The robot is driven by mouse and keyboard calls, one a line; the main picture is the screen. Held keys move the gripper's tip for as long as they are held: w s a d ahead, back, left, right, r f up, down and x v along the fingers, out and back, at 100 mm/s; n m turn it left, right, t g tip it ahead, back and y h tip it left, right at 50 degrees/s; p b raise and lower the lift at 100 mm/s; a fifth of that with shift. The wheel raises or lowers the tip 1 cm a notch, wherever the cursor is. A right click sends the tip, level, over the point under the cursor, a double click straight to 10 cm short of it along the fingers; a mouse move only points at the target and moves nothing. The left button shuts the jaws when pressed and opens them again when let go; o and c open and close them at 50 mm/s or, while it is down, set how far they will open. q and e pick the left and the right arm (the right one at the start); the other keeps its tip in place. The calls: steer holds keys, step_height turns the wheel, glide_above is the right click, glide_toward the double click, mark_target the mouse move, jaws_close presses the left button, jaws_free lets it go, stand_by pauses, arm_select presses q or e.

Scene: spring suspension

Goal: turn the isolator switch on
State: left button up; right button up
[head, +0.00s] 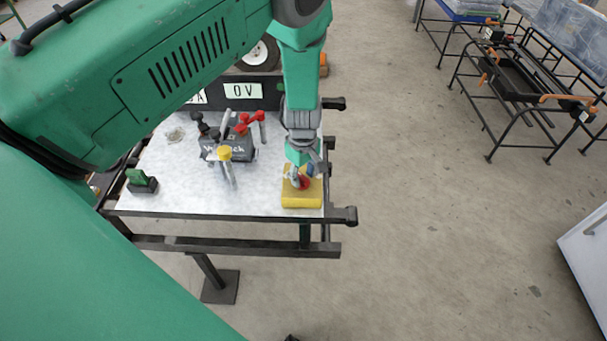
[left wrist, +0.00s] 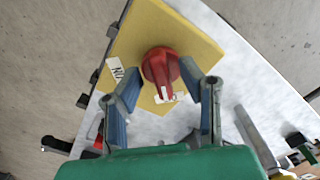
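The isolator switch is a red rotary knob (left wrist: 160,66) on a yellow plate (left wrist: 195,35), seen from above in the left wrist view. In the head view the yellow plate (head: 302,199) sits at the table's right front corner, with the red knob (head: 304,183) partly hidden by my gripper. My left gripper (left wrist: 168,88) is open, its blue-padded fingers on either side of the knob's near end. I cannot tell whether they touch it. A white label reading "ON" (left wrist: 116,69) is on the plate to the left of the knob. My right gripper is not in view.
The light table top (head: 262,200) has a dark metal frame. A dark device with red and yellow handles (head: 230,150) stands left of the switch. A green and black switch (head: 141,181) is at the left front. An "OV" display (head: 243,91) is behind.

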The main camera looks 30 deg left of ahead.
arm_select(q)
steer(key=shift+c, duration=0.3)
steer(key=shift+a, duration=0.2)
jaws_close()
steer(key=shift+m, duration=0.4)
steer(key=m, duration=0.3)
steer(key=shift+m+p, duration=0.3)
steer(key=shift+m, duration=0.1)
steer(key=m, duration=0.4)
steer(key=shift+w+r+m, duration=0.1)
steer(key=shift+w+m, duration=0.05)
steer(key=shift+m, duration=0.15)
steer(key=m, duration=0.4)
steer(key=shift+p, duration=0.3)
steer(key=m, duration=0.4)
steer(key=shift+w+m, duration=0.1)
steer(key=shift+m, duration=0.2)
